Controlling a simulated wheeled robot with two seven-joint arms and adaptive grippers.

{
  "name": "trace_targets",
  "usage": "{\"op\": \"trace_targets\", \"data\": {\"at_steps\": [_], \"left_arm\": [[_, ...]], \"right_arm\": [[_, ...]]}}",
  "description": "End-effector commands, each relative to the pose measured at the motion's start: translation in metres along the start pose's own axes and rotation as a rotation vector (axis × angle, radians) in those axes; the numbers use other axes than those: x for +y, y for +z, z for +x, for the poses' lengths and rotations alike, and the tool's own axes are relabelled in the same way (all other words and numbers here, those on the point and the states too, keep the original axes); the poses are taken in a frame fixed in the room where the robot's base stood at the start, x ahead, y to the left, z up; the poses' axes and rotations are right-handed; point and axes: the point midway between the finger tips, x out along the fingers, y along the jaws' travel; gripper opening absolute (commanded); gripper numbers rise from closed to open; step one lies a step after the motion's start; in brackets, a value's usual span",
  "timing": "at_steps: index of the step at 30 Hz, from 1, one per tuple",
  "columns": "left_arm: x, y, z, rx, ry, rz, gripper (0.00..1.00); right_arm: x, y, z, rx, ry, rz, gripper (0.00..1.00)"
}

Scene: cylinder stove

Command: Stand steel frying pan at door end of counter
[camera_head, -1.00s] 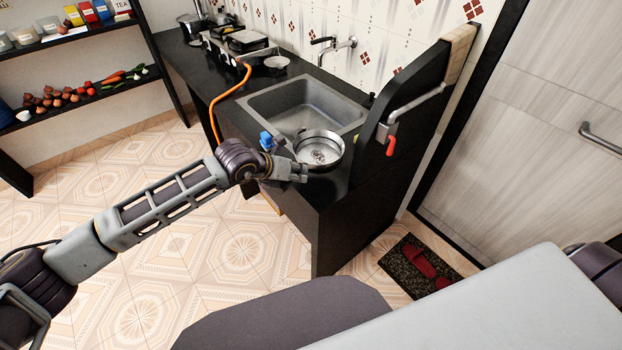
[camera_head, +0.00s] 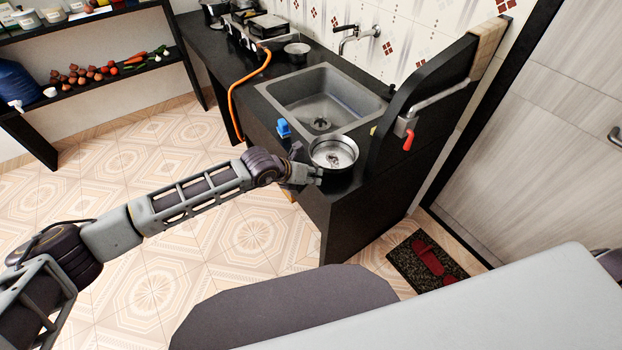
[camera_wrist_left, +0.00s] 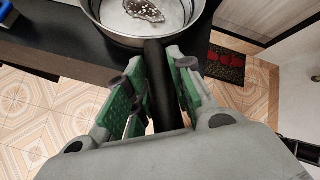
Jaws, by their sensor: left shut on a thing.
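The steel frying pan (camera_head: 334,150) is at the door end of the black counter (camera_head: 318,203), between the sink and the curved black end panel. It looks upright and level, with something dark inside its bowl. I cannot tell for sure whether its base touches the counter. My left gripper (camera_head: 314,174) is at the pan's near side. In the left wrist view the gripper (camera_wrist_left: 160,75) is shut on the pan's dark handle (camera_wrist_left: 158,80), and the pan (camera_wrist_left: 143,18) shows beyond the fingertips. My right gripper is not in view.
The sink (camera_head: 325,100) lies just behind the pan. A blue object (camera_head: 283,128) sits at the counter's front edge. A grey pipe with a red lever (camera_head: 408,140) is on the end panel (camera_head: 425,100).

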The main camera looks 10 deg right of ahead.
Motion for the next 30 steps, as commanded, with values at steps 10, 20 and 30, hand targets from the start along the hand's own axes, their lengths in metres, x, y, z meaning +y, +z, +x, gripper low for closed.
{"op": "trace_targets", "data": {"at_steps": [10,20,30], "left_arm": [[0.005,-0.011,0.013,-0.003,-0.002,0.001,0.00],[0.006,-0.012,0.015,-0.003,-0.002,0.001,0.00],[0.006,-0.013,0.015,0.000,0.000,0.000,0.45]], "right_arm": [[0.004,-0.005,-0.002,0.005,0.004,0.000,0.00],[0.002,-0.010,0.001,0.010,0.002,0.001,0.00],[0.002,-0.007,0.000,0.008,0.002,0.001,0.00]]}}
